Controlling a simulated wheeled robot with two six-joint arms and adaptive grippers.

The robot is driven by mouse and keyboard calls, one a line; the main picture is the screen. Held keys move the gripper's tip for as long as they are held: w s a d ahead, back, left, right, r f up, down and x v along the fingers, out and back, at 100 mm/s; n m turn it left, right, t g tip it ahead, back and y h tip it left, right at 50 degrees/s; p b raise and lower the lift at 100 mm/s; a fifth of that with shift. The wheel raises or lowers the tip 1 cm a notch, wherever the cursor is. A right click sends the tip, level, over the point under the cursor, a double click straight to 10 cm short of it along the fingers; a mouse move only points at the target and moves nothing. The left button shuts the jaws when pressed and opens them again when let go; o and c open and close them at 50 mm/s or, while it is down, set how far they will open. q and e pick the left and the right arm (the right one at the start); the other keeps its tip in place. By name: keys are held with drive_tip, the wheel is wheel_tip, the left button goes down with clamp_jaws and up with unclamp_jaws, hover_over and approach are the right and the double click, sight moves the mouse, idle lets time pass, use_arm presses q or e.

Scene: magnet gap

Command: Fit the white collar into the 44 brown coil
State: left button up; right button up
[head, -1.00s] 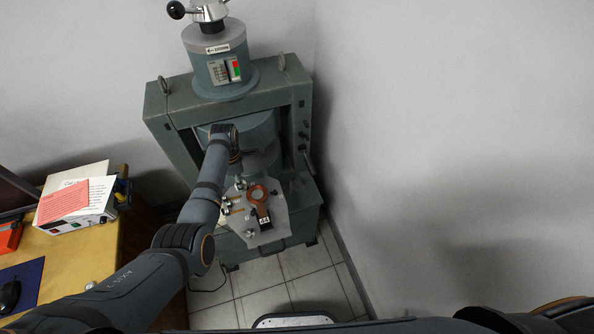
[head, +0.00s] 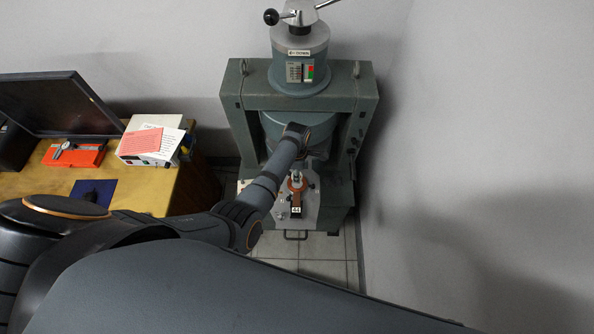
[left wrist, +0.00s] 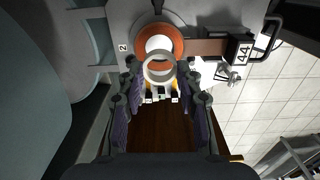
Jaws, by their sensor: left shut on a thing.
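The white collar (left wrist: 159,69) is a pale ring held between the fingertips of my left gripper (left wrist: 158,74) in the left wrist view. My left gripper is shut on it. The 44 brown coil (left wrist: 176,40) is an orange-brown ring lying flat, its arm leading to a black block marked 44. The collar overlaps the coil's lower edge in this view, off its centre; it looks nearer the camera, but the height gap cannot be told. In the head view the coil (head: 301,187) lies on the machine's plate, with its far part hard to make out. My right gripper is out of view.
The grey-green magnet machine (head: 232,85) stands around and behind the plate (head: 311,209), its upper block overhanging. A "2" mark shows beside the coil in the wrist view. A wooden bench (head: 150,197) with a monitor (head: 60,103) and a box stands at left.

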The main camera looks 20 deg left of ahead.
use_arm(q)
wheel_tip(320, 180, down, 2)
drive_tip(key=shift+f+b, duration=0.1)
drive_tip(key=shift+b, duration=0.85)
drive_tip(key=shift+f+b, duration=0.9)
drive_tip(key=shift+f, duration=0.2)
drive_tip(key=shift+w, duration=0.1)
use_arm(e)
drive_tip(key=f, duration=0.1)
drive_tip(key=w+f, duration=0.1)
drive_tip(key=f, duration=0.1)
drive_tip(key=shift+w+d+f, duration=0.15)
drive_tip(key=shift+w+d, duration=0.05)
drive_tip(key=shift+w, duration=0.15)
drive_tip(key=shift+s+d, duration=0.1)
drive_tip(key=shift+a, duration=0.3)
use_arm(q)
drive_tip(key=shift+p, duration=0.6)
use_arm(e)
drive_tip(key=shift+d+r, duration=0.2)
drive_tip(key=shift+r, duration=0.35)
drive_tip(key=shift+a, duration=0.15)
